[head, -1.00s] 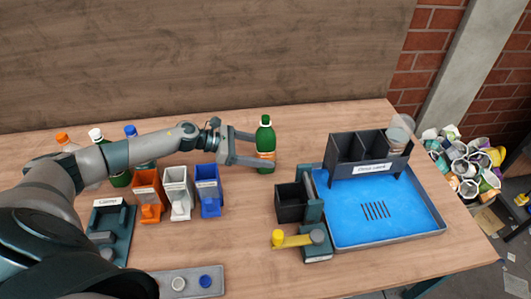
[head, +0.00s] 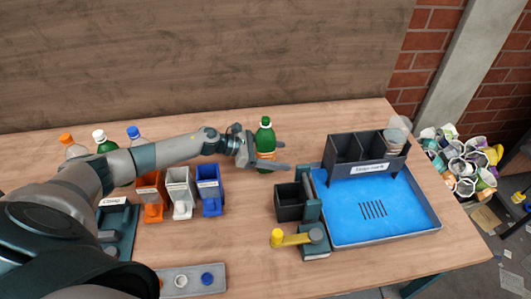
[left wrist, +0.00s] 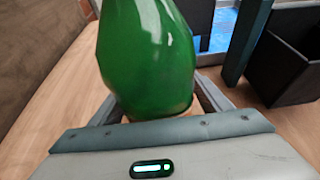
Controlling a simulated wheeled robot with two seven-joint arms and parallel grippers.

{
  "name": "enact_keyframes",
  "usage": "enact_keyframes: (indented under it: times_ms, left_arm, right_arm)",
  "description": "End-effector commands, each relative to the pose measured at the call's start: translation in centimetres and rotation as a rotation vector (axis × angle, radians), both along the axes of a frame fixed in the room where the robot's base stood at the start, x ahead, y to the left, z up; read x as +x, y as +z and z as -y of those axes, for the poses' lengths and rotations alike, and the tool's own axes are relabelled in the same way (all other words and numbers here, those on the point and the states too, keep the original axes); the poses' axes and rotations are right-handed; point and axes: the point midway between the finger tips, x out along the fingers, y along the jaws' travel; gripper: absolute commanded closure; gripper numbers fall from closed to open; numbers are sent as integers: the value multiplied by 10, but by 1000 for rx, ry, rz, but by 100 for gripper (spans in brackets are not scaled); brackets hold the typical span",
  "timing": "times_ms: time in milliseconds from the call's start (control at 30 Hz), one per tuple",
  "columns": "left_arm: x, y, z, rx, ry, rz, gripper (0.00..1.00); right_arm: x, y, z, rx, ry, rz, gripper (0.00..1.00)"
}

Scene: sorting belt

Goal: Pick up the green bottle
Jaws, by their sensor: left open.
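In the left wrist view the green bottle (left wrist: 146,55) rises close in front of the palm, between the two fingers (left wrist: 160,105). Its lower part is hidden behind the gripper body. I cannot tell whether a finger touches it. My right gripper is not in view.
Orange, white and blue bins (head: 180,190) stand below my left arm, with several capped bottles (head: 105,143) behind. A black box (head: 290,203), a yellow-handled device (head: 295,239) and a blue tray (head: 350,225) with dark compartments (head: 345,150) lie to the right. Table behind the bottle is clear.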

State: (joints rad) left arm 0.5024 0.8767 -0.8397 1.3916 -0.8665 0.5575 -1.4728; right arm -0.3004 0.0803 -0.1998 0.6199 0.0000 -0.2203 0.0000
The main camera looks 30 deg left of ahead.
Motion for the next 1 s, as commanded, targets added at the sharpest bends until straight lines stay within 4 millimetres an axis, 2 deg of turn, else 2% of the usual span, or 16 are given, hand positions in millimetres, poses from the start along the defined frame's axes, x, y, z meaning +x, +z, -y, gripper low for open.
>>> enact_keyframes:
  times_ms: [167,300,367,733,867,1000]
  left_arm:
    - [0,0,0,0,0,0,32]
    - [0,0,0,0,0,0,65]
    - [0,0,0,0,0,0,76]
    - [0,5,0,0,-1,2,76]
    - [1,15,0,1,-2,4,76]
    - [1,35,-1,3,-1,5,76]
  right_arm:
    - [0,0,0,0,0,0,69]
    - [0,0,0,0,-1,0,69]
    - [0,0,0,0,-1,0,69]
    - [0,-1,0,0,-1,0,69]
    - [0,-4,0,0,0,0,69]
    - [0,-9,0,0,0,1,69]
